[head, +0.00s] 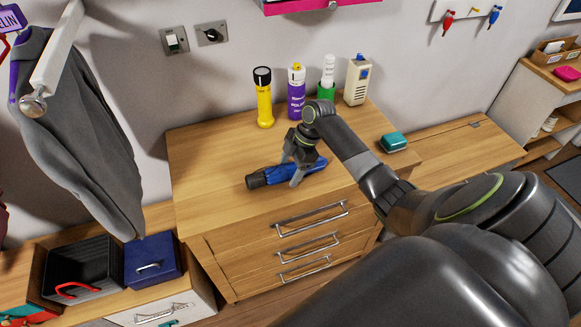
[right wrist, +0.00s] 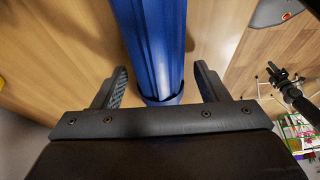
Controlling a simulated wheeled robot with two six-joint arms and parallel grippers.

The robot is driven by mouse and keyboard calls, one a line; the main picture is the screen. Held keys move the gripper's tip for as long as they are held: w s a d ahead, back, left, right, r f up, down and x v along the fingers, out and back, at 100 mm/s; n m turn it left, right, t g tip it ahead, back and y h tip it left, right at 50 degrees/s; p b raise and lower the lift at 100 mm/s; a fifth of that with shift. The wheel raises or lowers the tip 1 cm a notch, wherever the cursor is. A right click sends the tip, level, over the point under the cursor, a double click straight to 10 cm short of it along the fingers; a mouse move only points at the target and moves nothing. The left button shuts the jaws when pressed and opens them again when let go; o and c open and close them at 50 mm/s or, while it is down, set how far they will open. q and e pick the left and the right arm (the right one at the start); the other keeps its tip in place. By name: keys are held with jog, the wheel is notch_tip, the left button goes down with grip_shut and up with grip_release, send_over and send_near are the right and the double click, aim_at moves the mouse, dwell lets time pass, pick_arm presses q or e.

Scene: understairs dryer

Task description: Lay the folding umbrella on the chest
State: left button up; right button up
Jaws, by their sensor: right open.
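The folding umbrella is blue with a black handle (head: 257,181) and lies on the wooden top of the chest (head: 215,150), near its front edge. My right gripper (head: 295,173) is at the umbrella, with its fingers around the blue part. In the right wrist view the blue umbrella (right wrist: 158,45) runs between the two fingers of the open gripper (right wrist: 162,90), with a gap on each side. The chest has drawers with metal handles below its top.
A teal box (head: 394,142) sits at the right. The left of the top is clear.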

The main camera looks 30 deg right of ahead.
jog(key=shift+d+r, duration=0.15)
jog(key=shift+r, duration=0.15)
jog(key=b+v, duration=0.2)
jog(key=v, duration=0.9)
jog(key=shift+r+b, duration=0.25)
jog(key=shift+b, duration=0.1)
jog(key=shift+s+d, duration=0.1)
jog(key=shift+d, duration=0.05)
